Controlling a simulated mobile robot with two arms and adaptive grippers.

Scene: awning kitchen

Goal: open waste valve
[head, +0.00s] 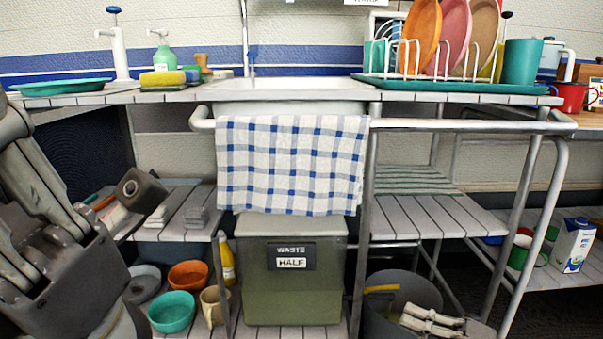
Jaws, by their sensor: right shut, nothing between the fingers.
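The grey-green waste tank (292,285) stands on the lower shelf under the sink, with a dark label (291,256) reading "WASTE HALF". A short yellow bar (381,289), possibly the valve's lever, shows to the right of the tank, in front of a grey bucket (408,283). I cannot tell what it is fixed to, and no other valve part is clear. My right gripper (402,322) is shut and empty, low in front of the bucket, its pale fingers pointing left, below and right of the yellow bar and apart from it. My left arm fills the left edge; its fingertips are not seen.
A checked towel (290,165) hangs from the front rail above the tank. Metal posts (362,230) stand between tank and bucket. Teal and orange bowls (172,312), a mug (213,304) and a yellow bottle (227,262) are left of the tank. Plates in a rack (420,60) stand on the counter.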

